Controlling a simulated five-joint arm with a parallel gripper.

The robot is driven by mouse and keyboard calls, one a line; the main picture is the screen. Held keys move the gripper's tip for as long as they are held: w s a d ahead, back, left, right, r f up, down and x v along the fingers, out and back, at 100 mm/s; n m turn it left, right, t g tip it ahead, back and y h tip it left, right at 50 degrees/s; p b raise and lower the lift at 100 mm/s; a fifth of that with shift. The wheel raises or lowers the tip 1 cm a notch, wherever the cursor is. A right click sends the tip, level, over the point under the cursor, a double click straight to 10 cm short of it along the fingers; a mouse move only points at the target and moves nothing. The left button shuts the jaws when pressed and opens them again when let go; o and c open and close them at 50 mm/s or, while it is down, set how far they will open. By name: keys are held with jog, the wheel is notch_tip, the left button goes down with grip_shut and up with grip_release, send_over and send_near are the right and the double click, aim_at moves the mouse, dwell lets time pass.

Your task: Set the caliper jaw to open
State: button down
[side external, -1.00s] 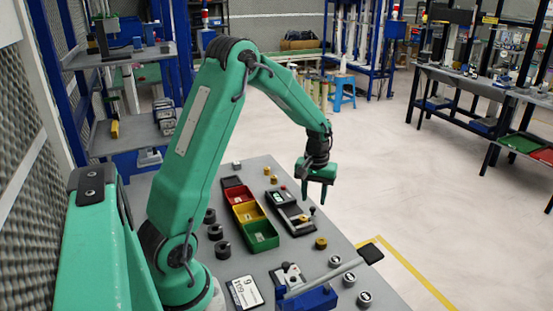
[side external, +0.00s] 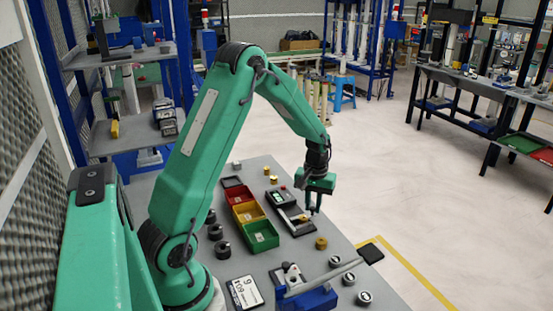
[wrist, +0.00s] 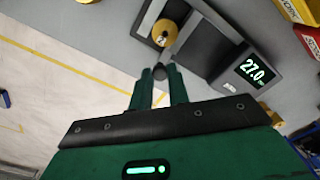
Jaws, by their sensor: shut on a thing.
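The caliper (side external: 287,210) is a dark, flat device on the grey bench, with a lit display (wrist: 250,70) that reads 27.0 in the wrist view. A small dark knob (wrist: 160,72) stands at its jaw end. A brass disc (wrist: 165,33) lies beside the knob, between dark and pale grey parts of the caliper. My gripper (side external: 312,207) is low over the caliper's near end. In the wrist view my gripper (wrist: 160,76) has its two green fingers shut on the knob, one on each side. The fingers hide part of the caliper's edge.
Red, yellow and green bins (side external: 262,236) stand left of the caliper. A brass piece (side external: 321,243) stands nearer on the bench. A blue clamp with a long lever (side external: 310,298) is at the front. Several round dark pieces (side external: 215,232) stand left of the bins.

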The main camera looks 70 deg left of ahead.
jog(key=shift+a, duration=2.45)
jog(key=c, duration=1.3)
grip_release()
jog(key=shift+c, duration=0.2)
jog(key=shift+r, duration=0.2)
notch_tip(320, 180, up, 8)
jog(key=shift+f, duration=0.25)
